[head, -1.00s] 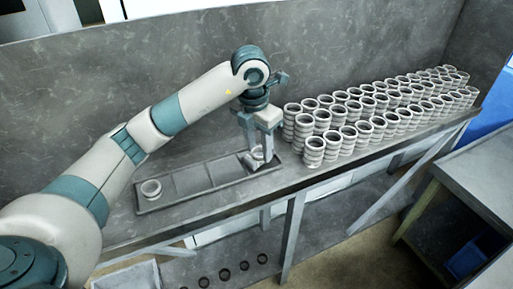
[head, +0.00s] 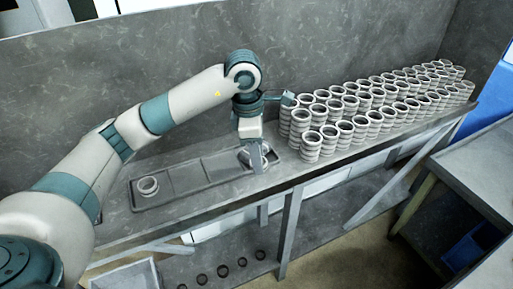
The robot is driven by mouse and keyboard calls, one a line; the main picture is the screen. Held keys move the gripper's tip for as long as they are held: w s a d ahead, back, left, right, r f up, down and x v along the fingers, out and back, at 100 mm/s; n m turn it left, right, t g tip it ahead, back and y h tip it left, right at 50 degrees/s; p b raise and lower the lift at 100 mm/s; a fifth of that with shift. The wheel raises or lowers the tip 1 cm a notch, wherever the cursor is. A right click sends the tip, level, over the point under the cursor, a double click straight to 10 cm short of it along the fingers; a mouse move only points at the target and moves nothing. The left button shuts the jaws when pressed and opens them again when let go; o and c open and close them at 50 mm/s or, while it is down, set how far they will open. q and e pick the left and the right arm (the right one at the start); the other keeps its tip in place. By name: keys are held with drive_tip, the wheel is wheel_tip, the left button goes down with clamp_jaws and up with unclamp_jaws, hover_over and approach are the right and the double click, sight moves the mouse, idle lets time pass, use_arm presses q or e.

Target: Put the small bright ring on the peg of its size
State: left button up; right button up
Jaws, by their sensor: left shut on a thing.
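My left gripper (head: 255,163) points down at the right end of a grey divided tray (head: 180,199) on the bench. It is shut on a small bright ring (head: 243,154), which shows only partly behind the fingers. I cannot tell whether this ring still touches the tray floor. Another bright ring (head: 148,186) lies in the tray's left compartment, apart from the gripper. No bare peg is clearly visible. My right gripper is out of view.
Several stacks of pale rings (head: 311,147) stand in rows just right of the gripper, along the bench. A grey wall (head: 330,45) rises behind. Dark rings (head: 222,270) lie on a lower shelf. Another bench (head: 480,170) stands at the right.

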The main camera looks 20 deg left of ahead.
use_arm(q)
drive_tip(key=s+d+f+m+g, duration=0.1)
drive_tip(key=s+m, duration=0.4)
drive_tip(key=m, duration=0.6)
drive_tip(key=s+d+f+m+g+y+b, duration=0.1)
drive_tip(key=s+f+m, duration=0.2)
drive_tip(key=m, duration=0.8)
drive_tip(key=shift+s+m, duration=0.3)
drive_tip(key=shift+s, duration=0.85)
